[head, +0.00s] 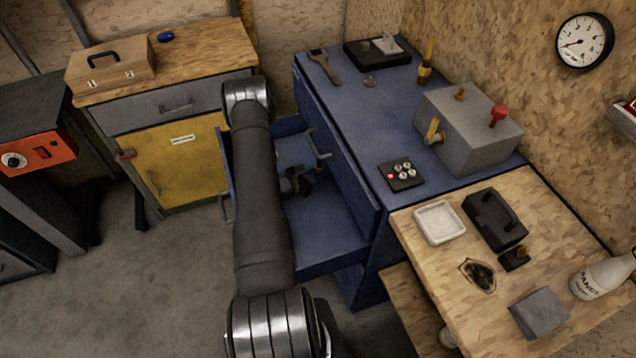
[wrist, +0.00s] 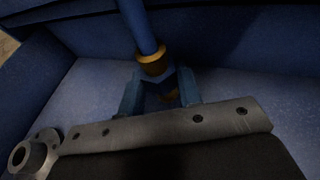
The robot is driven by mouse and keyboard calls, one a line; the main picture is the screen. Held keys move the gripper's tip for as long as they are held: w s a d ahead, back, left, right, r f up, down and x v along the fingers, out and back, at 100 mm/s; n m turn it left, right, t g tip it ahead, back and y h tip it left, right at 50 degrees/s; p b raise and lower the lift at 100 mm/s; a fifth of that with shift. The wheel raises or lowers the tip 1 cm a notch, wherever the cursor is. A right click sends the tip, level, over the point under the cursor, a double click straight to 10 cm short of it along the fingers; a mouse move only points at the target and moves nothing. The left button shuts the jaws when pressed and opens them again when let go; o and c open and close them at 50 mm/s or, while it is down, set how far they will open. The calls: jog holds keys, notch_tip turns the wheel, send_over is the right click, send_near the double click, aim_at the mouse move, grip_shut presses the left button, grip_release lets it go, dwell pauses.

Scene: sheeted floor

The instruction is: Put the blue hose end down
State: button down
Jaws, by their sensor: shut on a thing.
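The blue hose end shows in the wrist view as a blue tube (wrist: 138,25) with a brass collar (wrist: 153,62). My gripper (wrist: 160,92) is shut on it, with one blue-grey finger on each side of the fitting. The fitting's lower part is partly hidden between the fingers. In the head view my gripper (head: 300,180) is a small dark shape over the blue open drawer (head: 325,225), partly hidden by my arm. I cannot make out the hose there. Whether the hose end touches the drawer floor cannot be told.
Blue drawer walls (wrist: 55,50) rise close around my gripper. The blue cabinet (head: 345,150) with a handle stands right of it. A yellow-doored cabinet (head: 185,160) stands left. A wooden table (head: 420,260) with several items is at the lower right. Grey floor (head: 120,290) at left is clear.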

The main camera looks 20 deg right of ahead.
jog(key=shift+s+d, duration=0.15)
jog(key=shift+s, duration=0.4)
jog(key=shift+s+f, duration=0.1)
jog(key=shift+f, duration=1.65)
jog(key=shift+f, duration=0.15)
jog(key=c, duration=1)
grip_release()
